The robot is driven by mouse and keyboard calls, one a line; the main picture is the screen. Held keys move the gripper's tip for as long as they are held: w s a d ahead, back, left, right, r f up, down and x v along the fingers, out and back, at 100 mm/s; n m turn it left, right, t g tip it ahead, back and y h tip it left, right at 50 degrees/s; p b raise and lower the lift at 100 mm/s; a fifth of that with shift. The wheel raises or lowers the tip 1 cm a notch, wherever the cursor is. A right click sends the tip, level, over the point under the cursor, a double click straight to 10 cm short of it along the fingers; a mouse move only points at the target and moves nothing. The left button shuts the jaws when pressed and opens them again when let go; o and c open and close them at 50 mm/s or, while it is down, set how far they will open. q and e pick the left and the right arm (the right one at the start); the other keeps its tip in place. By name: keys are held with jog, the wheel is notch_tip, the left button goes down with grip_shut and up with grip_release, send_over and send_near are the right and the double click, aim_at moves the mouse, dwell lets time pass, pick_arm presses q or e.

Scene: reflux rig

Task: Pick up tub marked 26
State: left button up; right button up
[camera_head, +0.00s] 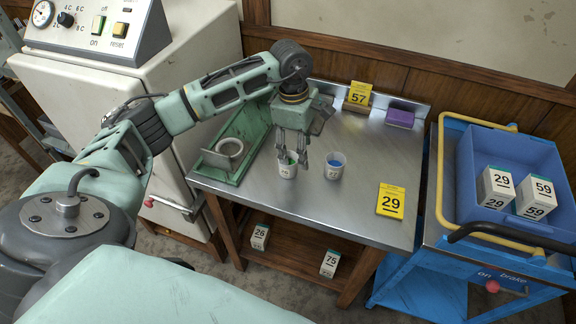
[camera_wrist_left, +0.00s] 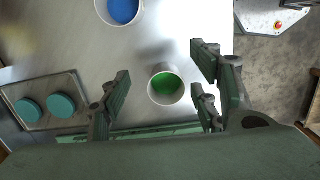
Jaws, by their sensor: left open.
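A small white tub with green contents (camera_head: 287,170) stands upright on the steel table; its mark is too small to read surely. A second white tub with blue contents (camera_head: 335,167) stands just to its right. My left gripper (camera_head: 292,158) is open and points down at the green-filled tub, fingers around its upper part. In the left wrist view, the green-filled tub (camera_wrist_left: 165,86) sits between the spread fingers (camera_wrist_left: 160,100), nearer the right-hand ones. Contact cannot be told. The blue-filled tub (camera_wrist_left: 122,8) is at the top edge. My right gripper is not in view.
A green tray (camera_head: 241,135) with a white ring lies left on the table (camera_head: 375,150). Yellow signs 57 (camera_head: 358,94) and 29 (camera_head: 391,201) and a purple block (camera_head: 400,116) stand around. Boxes 26 (camera_head: 259,237) and 75 (camera_head: 330,263) are below. A blue cart (camera_head: 510,150) is right.

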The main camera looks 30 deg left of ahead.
pick_arm(q)
jog(key=shift+y, duration=0.6)
jog(key=a+f, duration=0.1)
jog(key=f, duration=0.1)
jog(key=a+f+p, duration=0.1)
jog(key=f, duration=0.1)
jog(key=a+f+p, duration=0.1)
jog(key=f, duration=0.1)
jog(key=shift+s, duration=0.25)
jog(key=shift+f, duration=0.5)
jog(key=c, duration=1.2)
jog(key=shift+r, duration=0.25)
